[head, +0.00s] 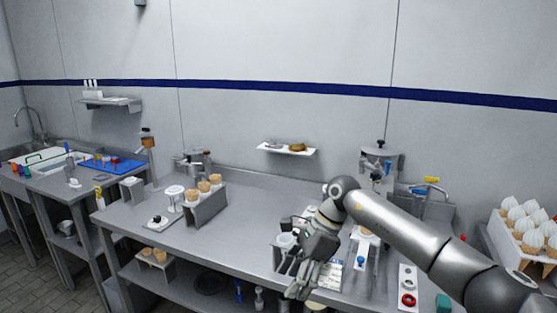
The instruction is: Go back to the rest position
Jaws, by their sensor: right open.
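My right arm comes in from the lower right and reaches across the right part of the grey bench (236,225). My right gripper (298,288) points down at the bench's front edge and is open, with nothing seen between its fingers. A small white cup-like item (286,242) is just behind and left of the gripper; I cannot tell whether they touch. My left gripper and left arm do not show. A grey stand (207,211) holding several cones (204,186) is on the bench, left of the gripper and apart from it.
A white tray with several topped cones (527,228) is at the far right. A dispenser (379,167) stands behind my arm. A panel with a red ring (408,299) lies near the front right. A wall shelf (287,149) is at the back. The bench's middle is mostly clear.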

